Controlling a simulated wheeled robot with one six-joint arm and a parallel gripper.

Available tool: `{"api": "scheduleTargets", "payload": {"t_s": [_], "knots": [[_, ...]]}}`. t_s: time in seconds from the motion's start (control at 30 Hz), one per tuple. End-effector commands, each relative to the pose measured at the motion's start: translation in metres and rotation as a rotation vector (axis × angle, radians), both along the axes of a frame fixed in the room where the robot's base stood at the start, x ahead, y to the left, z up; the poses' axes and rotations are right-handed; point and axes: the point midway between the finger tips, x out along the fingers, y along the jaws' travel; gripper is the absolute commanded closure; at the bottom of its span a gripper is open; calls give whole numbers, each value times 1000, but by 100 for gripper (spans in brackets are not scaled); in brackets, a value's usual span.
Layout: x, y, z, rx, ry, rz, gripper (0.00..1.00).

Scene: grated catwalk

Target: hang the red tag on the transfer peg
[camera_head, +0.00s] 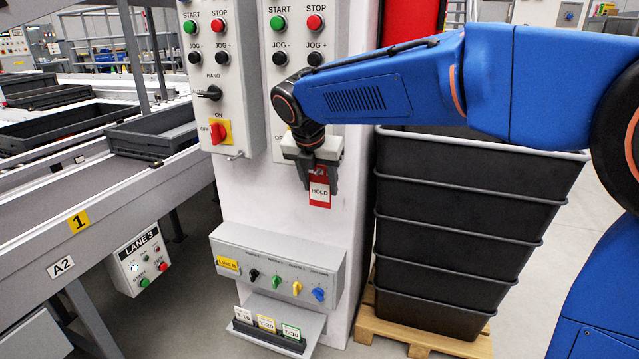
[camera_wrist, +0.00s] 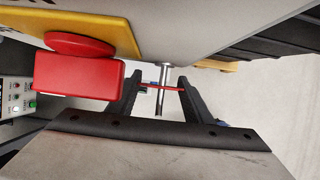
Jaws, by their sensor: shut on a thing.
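The red tag (camera_head: 320,192), with a white HOLD label, hangs upright from my gripper (camera_head: 320,176) in front of the white column, below the right control box. My gripper is shut on the tag. In the wrist view, the tag (camera_wrist: 150,87) is a thin red edge between the fingers (camera_wrist: 160,90). A metal peg (camera_wrist: 163,74) projects below a yellow-plated red switch and crosses the tag's edge in that picture. I cannot tell whether it passes through the tag's hole. My gripper hides this peg in the head view. No readable label shows which peg is the transfer peg.
The left control box (camera_head: 226,85) has a small peg (camera_head: 236,155) at its bottom edge. The red switch (camera_wrist: 80,72) is close left of the fingers. A colored-knob box (camera_head: 275,275) and card holder (camera_head: 270,335) are below. Stacked black bins (camera_head: 460,230) stand right.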

Motion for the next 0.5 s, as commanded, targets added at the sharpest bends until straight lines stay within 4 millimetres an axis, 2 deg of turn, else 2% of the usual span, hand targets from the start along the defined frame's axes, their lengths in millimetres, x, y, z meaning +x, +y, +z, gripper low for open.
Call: {"api": "scheduleTargets", "payload": {"t_s": [0.43,0.47,0.5], "knots": [[0,0,0,0,0,0,78],[0,0,0,0,0,0,49],[0,0,0,0,0,0,40]]}}
